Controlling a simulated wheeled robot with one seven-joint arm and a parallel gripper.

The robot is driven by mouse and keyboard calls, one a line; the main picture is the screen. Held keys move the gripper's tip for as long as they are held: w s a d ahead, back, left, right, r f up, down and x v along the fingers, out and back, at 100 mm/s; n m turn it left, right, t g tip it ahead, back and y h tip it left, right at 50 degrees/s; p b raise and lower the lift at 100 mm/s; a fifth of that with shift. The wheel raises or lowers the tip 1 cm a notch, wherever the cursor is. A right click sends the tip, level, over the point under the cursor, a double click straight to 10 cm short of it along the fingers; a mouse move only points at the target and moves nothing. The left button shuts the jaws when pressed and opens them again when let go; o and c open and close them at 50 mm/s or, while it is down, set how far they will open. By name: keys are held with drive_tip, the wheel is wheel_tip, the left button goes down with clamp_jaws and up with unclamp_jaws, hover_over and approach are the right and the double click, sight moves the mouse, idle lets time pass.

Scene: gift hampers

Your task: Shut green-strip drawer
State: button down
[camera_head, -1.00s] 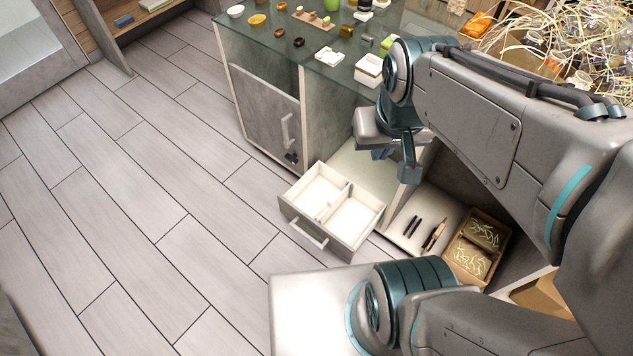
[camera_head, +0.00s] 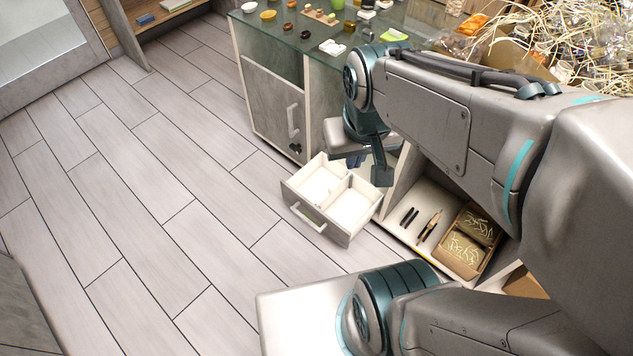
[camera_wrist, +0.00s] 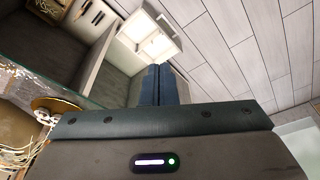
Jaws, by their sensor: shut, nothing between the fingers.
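The drawer (camera_head: 339,231) stands pulled out from the grey cabinet, low down. It has a grey front, a bar handle (camera_head: 307,217) and white inner compartments that look empty. No green strip can be made out on it. The drawer also shows at the top of the wrist view (camera_wrist: 151,40). My gripper (camera_head: 357,161) is shut and empty, above and just behind the drawer's cabinet-side end, beside the cabinet opening. Its closed blue fingers (camera_wrist: 165,72) point toward the drawer in the wrist view. Whether they touch it cannot be told.
A glass counter top (camera_head: 310,42) with several small items lies above. An open shelf (camera_head: 405,235) right of the drawer holds dark tools and a wooden tray (camera_head: 478,262). A cabinet door (camera_head: 273,105) is left of it. The floor (camera_head: 170,200) before the drawer is clear.

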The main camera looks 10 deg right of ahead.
drive_tip(key=w+a+f+n+g+h+b, duration=0.25)
drive_tip(key=w+f+b, duration=0.25)
drive_tip(key=f, duration=0.7)
drive_tip(key=w+a+f+n+g+h+b, duration=0.1)
drive_tip(key=w+f+n+h+b, duration=0.35)
drive_tip(key=f, duration=0.75)
drive_tip(key=w+a+f+n+g+h+b, duration=0.1)
drive_tip(key=w+f+n+h+b, duration=0.25)
drive_tip(key=f, duration=0.85)
drive_tip(key=n+t+h+b, duration=0.4)
drive_tip(key=n+t+b, duration=0.9)
drive_tip(key=n+b, duration=0.15)
approach(334, 224)
drive_tip(key=shift+g, duration=0.25)
drive_tip(key=b+x, duration=0.1)
drive_tip(key=x, duration=0.6)
drive_tip(key=shift+a+r+b, duration=0.1)
drive_tip(key=shift+b, duration=0.3)
drive_tip(key=shift+w, duration=0.2)
